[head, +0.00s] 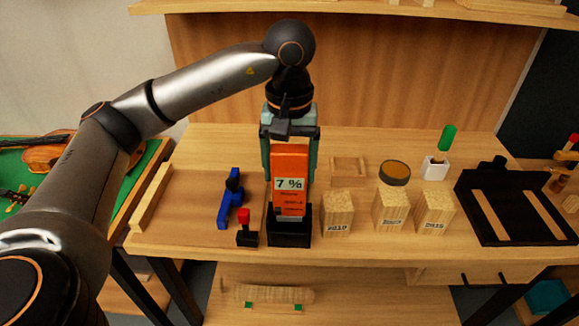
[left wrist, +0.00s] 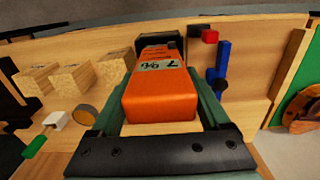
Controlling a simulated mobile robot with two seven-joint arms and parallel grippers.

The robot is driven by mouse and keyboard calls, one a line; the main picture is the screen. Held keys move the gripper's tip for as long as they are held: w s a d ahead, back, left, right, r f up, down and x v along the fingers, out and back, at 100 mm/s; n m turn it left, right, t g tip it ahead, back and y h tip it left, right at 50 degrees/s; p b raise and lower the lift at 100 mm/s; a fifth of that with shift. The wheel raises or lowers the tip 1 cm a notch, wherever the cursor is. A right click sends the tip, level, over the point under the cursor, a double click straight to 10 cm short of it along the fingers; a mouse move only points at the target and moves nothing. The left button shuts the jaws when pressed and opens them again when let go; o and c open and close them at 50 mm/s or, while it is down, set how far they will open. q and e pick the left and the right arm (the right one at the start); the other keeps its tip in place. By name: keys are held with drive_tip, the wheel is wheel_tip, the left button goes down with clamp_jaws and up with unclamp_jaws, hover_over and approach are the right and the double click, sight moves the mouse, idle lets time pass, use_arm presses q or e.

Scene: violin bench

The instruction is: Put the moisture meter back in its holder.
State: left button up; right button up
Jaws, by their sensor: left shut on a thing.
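The orange moisture meter (head: 289,172) stands upright with its display reading 7 %. Its lower end is at the black holder (head: 289,232) on the bench and appears to sit inside it; how deep I cannot tell. My left gripper (head: 290,155) comes down from above, with its greenish fingers shut on the meter's two sides. In the left wrist view the meter (left wrist: 160,95) lies between the fingers, and the black holder (left wrist: 172,42) shows beyond its far end. My right gripper is not in view.
Left of the holder are a red-topped black piece (head: 246,232) and a blue tool (head: 230,198). Several labelled wood blocks (head: 338,213) stand to the right, with a round tin (head: 394,173) and a white cup (head: 435,168) behind. A black frame (head: 477,205) lies farther right.

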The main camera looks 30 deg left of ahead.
sight(290, 188)
use_arm(q)
drive_tip(key=shift+f, duration=0.15)
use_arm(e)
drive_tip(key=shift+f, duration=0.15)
use_arm(q)
drive_tip(key=shift+f+b, duration=2.2)
drive_tip(key=shift+f, duration=0.15)
drive_tip(key=o, duration=1.5)
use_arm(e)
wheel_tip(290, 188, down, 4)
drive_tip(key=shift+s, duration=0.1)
use_arm(q)
wheel_tip(290, 188, up, 13)
drive_tip(key=p, duration=0.3)
drive_tip(key=shift+f+p, duration=0.2)
drive_tip(key=shift+p, duration=0.15)
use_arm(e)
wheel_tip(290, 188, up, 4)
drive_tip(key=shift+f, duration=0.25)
